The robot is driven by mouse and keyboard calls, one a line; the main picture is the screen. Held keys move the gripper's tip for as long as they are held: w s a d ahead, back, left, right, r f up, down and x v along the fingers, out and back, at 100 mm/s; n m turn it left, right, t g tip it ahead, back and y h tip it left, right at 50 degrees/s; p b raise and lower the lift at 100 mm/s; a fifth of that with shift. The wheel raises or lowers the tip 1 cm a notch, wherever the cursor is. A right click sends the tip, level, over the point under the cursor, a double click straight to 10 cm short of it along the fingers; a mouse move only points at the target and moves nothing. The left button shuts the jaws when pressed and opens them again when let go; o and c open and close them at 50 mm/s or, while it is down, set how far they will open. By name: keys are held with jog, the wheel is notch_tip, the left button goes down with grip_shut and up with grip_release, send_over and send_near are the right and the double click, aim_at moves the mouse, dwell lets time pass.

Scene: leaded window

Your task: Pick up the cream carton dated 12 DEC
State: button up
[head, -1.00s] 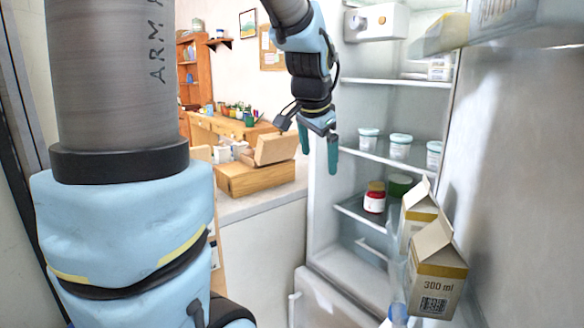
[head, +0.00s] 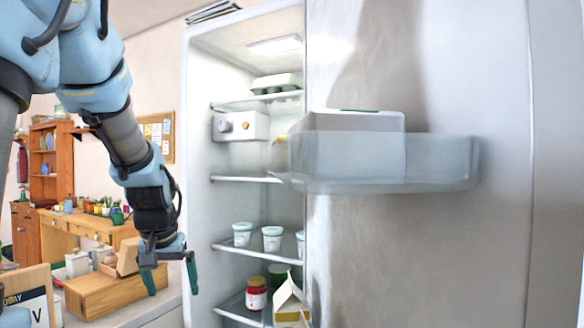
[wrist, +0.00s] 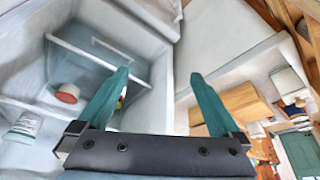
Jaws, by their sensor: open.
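One cream carton (head: 290,306) with a gabled top shows at the bottom edge of the head view, low by the open fridge door. It is partly cut off, and I cannot read any date on it. My gripper (head: 172,290) is open and empty, pointing down in front of the fridge opening, left of the carton and apart from it. In the wrist view my gripper (wrist: 160,73) shows two spread teal fingers with nothing between them. I cannot make out a carton in the wrist view.
The open fridge door (head: 420,250) fills the right, with a clear bin (head: 440,165) holding a white box (head: 350,145). Inside are white tubs (head: 272,238) and a red jar (head: 256,294). A wooden box (head: 105,292) and sign (head: 30,305) stand left.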

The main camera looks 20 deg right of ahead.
jog(key=w+d+r+m+t+h, duration=0.2)
jog(key=w+d+r, duration=0.5)
jog(key=d+r, duration=0.4)
jog(key=d+r+m+t+h, duration=0.1)
jog(key=d+r+m+h, duration=0.15)
jog(key=d+r, duration=0.8)
jog(key=d+r+m+h, duration=0.25)
jog(key=d+r, duration=0.45)
jog(key=r, duration=0.7)
jog(key=p+x, duration=0.2)
jog(key=x, duration=0.1)
jog(key=p+x, duration=0.2)
jog(key=x, duration=0.1)
jog(key=d+r+p+x, duration=0.1)
jog(key=p+x, duration=0.1)
jog(key=x, duration=0.1)
jog(key=shift+w+d+f, duration=0.1)
jog(key=shift+w, duration=0.1)
jog(key=shift+w+d+f, duration=0.15)
jog(key=shift+d+f, duration=0.05)
jog(key=shift+f, duration=0.05)
jog(key=shift+c, duration=0.2)
jog(key=shift+r, duration=0.1)
grip_shut()
